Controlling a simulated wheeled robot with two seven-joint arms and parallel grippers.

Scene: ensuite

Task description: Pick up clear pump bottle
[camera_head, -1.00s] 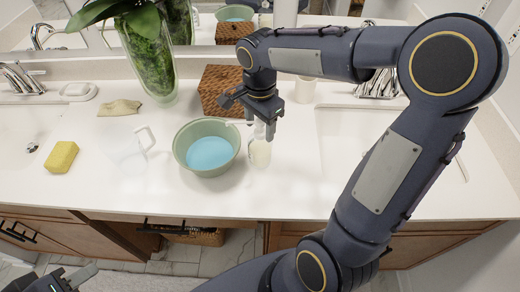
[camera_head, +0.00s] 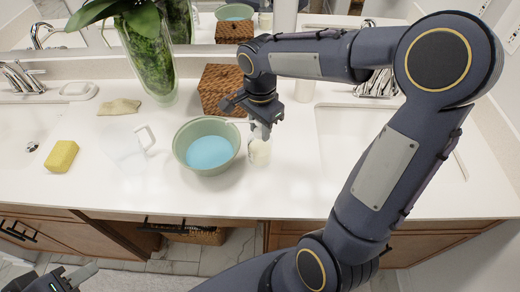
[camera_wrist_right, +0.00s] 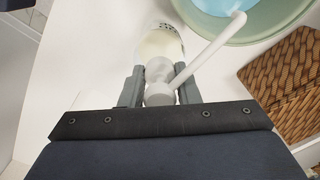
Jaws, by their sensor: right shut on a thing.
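The clear pump bottle (camera_head: 260,152) holds pale liquid and has a white pump top. In the head view it is upright on the white counter, just right of the green bowl; I cannot tell whether its base touches the counter. My right gripper (camera_head: 259,127) comes down from above and is shut on its upper part. In the right wrist view, the fingers (camera_wrist_right: 160,92) sit on both sides of the bottle's neck, and the bottle (camera_wrist_right: 162,45) and its long white spout show beyond them. My left gripper (camera_head: 72,275) is at the lower left, away from the counter, only partly in view.
The green bowl (camera_head: 181,158) with blue liquid stands close beside the bottle. A woven box (camera_head: 218,90) is behind. A clear pitcher (camera_head: 126,146), yellow sponge (camera_head: 61,156), cloth (camera_head: 119,107) and plant vase (camera_head: 148,60) stand left. Sinks lie at both sides.

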